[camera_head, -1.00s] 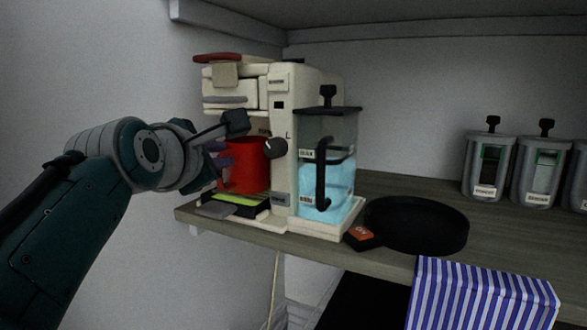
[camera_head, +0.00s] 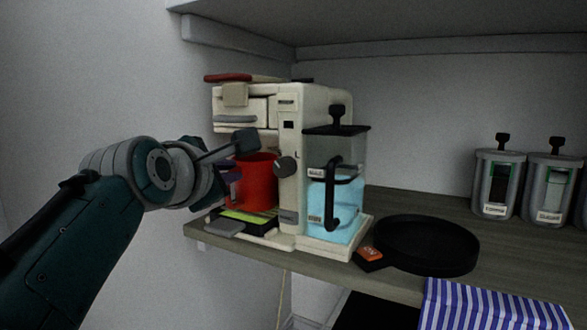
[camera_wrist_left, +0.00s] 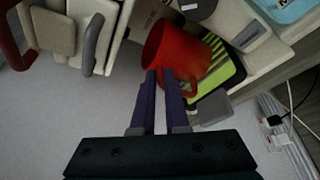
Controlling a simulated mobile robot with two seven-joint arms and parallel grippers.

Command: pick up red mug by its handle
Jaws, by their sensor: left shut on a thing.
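The red mug (camera_head: 256,182) stands in the bay of the cream coffee machine (camera_head: 292,190), over the drip tray with a yellow-green strip (camera_head: 246,217). My left gripper (camera_head: 228,180) is at the mug's left side. The mug's open rim faces left in that view. My right gripper is in no view.
A clear water tank with a black handle (camera_head: 336,190) sits on the machine's right. Grey canisters (camera_head: 497,184) stand at the right. A wall is close on the left.

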